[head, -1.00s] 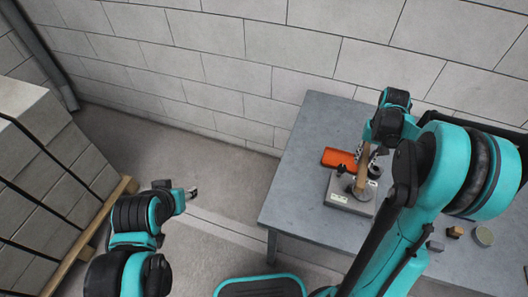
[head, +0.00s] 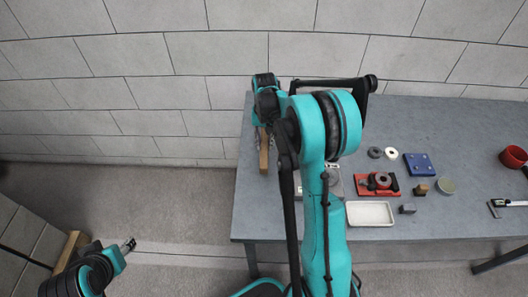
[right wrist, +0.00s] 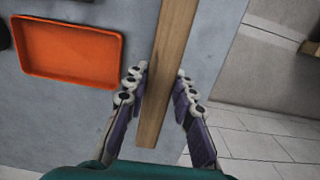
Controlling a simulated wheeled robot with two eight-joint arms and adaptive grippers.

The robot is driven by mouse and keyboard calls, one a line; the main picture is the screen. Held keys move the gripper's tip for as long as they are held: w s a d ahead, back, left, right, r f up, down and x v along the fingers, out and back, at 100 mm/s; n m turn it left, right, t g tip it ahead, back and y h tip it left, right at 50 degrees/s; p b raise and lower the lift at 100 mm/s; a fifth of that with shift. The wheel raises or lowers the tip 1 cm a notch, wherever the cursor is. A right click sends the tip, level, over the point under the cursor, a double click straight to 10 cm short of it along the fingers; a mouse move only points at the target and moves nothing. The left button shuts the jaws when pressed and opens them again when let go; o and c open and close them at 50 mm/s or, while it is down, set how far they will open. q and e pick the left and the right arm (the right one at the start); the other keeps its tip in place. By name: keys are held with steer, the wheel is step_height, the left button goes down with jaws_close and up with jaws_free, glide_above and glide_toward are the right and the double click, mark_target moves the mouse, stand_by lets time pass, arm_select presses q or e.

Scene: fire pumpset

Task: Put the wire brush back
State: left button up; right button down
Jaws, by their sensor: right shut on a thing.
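The wire brush shows as a long wooden strip (head: 264,152) in the head view, near the table's left edge; I cannot make out its bristles. My right gripper (head: 262,133) is shut on it. In the right wrist view the wooden strip (right wrist: 168,70) runs between the two fingers of the right gripper (right wrist: 160,92), above the table beside an orange tray (right wrist: 70,48). My left gripper (head: 129,244) is at the lower left of the head view, away from the table; its jaws are too small to read.
The grey table (head: 440,120) holds a white tray (head: 370,214), a red fixture (head: 377,184), a blue plate (head: 419,164), a red cup (head: 513,157) and a caliper (head: 505,206). A grey plate (head: 335,185) is partly behind my right arm. A block wall stands behind.

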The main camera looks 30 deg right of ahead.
mark_target(264, 150)
steer(key=shift+f+b, duration=0.9)
steer(key=shift+f, duration=1.1)
steer(key=shift+f, duration=0.15)
steer(key=c, duration=1.3)
jaws_free()
